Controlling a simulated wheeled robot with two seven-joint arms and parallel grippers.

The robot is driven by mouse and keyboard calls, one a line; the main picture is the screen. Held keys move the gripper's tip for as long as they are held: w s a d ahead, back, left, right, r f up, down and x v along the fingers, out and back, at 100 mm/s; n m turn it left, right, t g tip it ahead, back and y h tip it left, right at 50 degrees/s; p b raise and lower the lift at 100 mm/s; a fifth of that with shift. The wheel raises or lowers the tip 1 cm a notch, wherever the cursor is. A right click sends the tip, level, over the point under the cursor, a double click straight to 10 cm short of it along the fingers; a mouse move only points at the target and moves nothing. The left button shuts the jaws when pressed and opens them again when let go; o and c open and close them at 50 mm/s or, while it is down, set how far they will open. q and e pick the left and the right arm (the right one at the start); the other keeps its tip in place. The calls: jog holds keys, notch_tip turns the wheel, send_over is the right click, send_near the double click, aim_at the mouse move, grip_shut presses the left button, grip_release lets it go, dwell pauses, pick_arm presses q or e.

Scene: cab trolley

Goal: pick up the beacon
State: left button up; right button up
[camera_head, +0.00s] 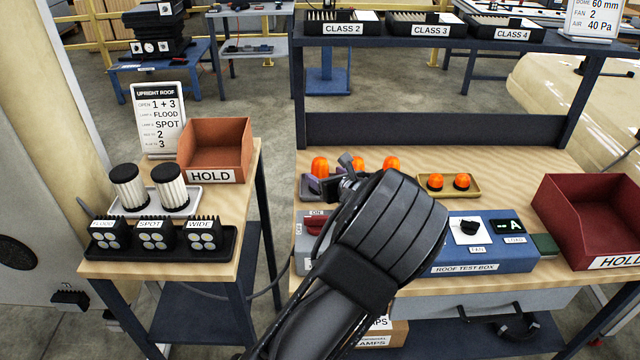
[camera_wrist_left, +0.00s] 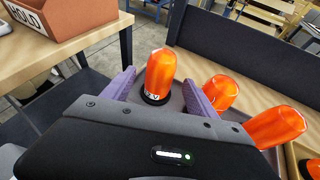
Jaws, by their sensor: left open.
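Several orange beacons stand on the right-hand bench. The leftmost tall beacon (camera_head: 319,167) has a dark base; it also shows upright in the left wrist view (camera_wrist_left: 160,72). A second beacon (camera_wrist_left: 222,92) and a third beacon (camera_wrist_left: 275,127) stand to its right; both also show behind my arm in the head view. My left gripper (camera_wrist_left: 160,88) is open, its purple fingers on either side of the leftmost beacon. I cannot tell whether they touch it. In the head view my wrist hides most of the left gripper (camera_head: 328,184). My right gripper is not in view.
The blue roof test box (camera_head: 480,262) lies in front. A red HOLD bin (camera_head: 590,215) stands at right, an orange HOLD bin (camera_head: 215,150) on the left table. A dark panel (camera_head: 430,130) closes the bench's back.

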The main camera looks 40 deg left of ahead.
aim_at(316, 169)
pick_arm(q)
jog(key=shift+x, duration=1.1)
jog(key=p+x, duration=0.1)
jog(key=x, duration=0.4)
jog(key=shift+w+a, duration=0.1)
jog(key=shift+w, duration=0.05)
grip_shut()
dwell(0.8)
